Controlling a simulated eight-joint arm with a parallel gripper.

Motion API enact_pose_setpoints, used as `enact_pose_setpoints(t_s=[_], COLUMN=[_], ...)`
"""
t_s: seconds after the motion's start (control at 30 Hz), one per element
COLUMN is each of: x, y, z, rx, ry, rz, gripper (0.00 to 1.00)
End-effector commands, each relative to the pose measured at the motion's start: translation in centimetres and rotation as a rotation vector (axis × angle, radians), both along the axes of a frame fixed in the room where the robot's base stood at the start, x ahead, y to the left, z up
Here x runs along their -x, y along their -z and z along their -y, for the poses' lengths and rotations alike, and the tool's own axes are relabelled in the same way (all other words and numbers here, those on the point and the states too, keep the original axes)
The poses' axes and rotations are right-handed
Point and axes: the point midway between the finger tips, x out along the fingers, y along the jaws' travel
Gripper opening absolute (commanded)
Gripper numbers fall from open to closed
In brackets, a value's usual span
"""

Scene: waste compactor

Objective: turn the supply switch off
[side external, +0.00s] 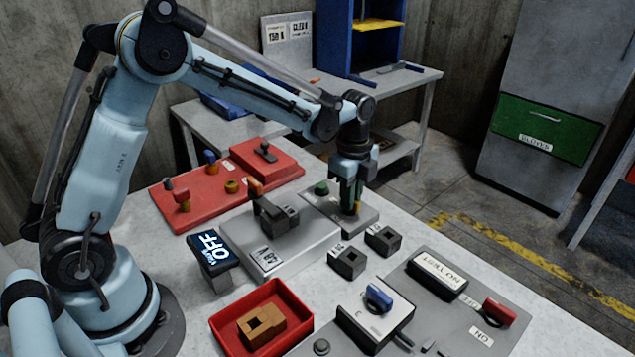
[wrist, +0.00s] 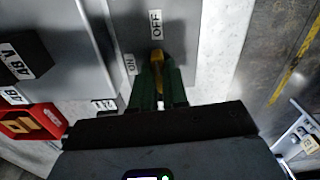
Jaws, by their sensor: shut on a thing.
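My gripper (side external: 352,203) points down over a grey plate (side external: 372,217) behind the middle of the table. In the wrist view its green fingers (wrist: 158,92) are shut on a yellow switch handle (wrist: 157,62). An ON label (wrist: 130,63) lies left of the handle and an OFF label (wrist: 156,24) lies beyond its tip. The fingers hide the handle's lower part, and I cannot tell its exact setting. Another switch, with a red handle (side external: 499,312), stands at the front right beside its own OFF and ON labels.
A green button (side external: 321,188) sits on the same plate, left of my gripper. A grey box with a lever (side external: 277,216) and two small dark blocks (side external: 348,262) stand close by. A dark OFF display (side external: 212,256) and a red tray (side external: 220,328) are nearer the front.

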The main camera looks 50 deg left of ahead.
Motion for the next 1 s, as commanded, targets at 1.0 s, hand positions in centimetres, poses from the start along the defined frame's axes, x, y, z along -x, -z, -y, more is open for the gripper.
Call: enact_pose_setpoints(t_s=[1.0], x=[-0.02], y=[-0.02], z=[0.06], rx=[0.001], ry=[0.116], rz=[0.0], gripper=[0.39])
